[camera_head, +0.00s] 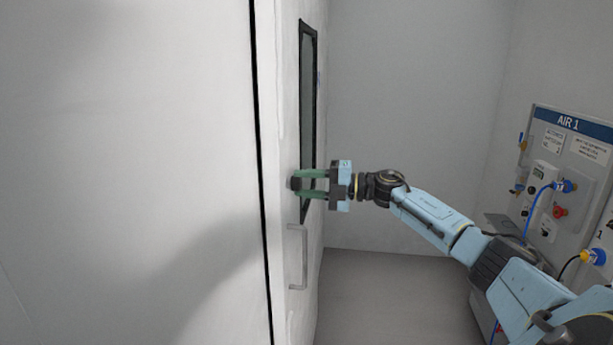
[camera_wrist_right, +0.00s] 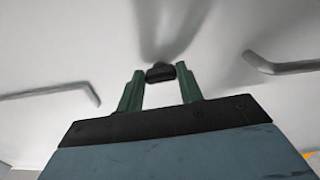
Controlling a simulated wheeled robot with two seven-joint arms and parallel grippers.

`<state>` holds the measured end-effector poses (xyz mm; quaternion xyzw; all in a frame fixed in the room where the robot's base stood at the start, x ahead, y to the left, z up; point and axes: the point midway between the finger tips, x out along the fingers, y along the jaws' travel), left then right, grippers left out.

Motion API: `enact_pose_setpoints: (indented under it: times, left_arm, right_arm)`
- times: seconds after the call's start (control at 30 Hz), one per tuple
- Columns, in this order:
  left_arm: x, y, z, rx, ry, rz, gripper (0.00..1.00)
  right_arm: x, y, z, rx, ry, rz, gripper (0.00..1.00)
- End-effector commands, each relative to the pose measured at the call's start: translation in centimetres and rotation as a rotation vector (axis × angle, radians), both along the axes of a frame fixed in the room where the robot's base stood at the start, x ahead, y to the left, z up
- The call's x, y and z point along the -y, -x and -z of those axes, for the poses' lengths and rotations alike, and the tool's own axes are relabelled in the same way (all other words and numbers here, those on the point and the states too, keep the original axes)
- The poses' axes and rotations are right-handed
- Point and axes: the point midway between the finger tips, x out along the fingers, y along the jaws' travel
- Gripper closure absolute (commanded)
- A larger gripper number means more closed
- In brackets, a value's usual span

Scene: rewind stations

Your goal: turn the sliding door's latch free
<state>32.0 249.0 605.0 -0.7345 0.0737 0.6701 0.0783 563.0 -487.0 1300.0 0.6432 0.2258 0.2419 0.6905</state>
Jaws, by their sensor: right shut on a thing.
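The sliding door (camera_head: 288,120) is a pale panel seen at a steep angle, with a dark-framed window. Its latch is a small dark knob (camera_head: 295,184) beside the lower part of the window; it also shows in the right wrist view (camera_wrist_right: 160,72). My right gripper (camera_head: 302,184) reaches in from the right, its two green fingers level, one above the other, shut on the latch. In the right wrist view the fingertips (camera_wrist_right: 159,80) stand on either side of the knob. The latch's turn angle cannot be told. My left gripper is not in view.
A grey bar handle (camera_head: 303,260) stands on the door below the latch. A large pale panel (camera_head: 120,150) fills the left, divided from the door by a dark gap. An equipment panel labelled AIR 1 (camera_head: 568,124) stands at the right. Floor (camera_head: 395,295) shows clear between.

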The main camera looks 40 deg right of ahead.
Motion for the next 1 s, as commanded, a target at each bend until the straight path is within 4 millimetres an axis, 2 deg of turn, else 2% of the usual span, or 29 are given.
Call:
enact_pose_setpoints:
  times: [0.2, 0.73, 0.77, 0.9, 1.0]
  left_arm:
    - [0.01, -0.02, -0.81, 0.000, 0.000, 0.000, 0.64]
    - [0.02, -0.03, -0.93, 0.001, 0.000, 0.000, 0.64]
    - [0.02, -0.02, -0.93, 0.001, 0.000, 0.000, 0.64]
    - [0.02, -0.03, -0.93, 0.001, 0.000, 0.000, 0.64]
    - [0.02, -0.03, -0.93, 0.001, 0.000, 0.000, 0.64]
  right_arm:
    - [0.05, -0.02, -0.09, -0.042, -0.054, 0.002, 0.86]
    - [0.06, -0.02, 0.01, -0.054, -0.071, 0.002, 0.86]
    - [0.06, -0.02, 0.01, -0.054, -0.071, 0.002, 0.61]
    - [0.04, -0.02, 0.02, -0.054, -0.069, 0.001, 0.43]
    - [0.03, -0.01, 0.02, -0.053, -0.069, 0.001, 0.42]
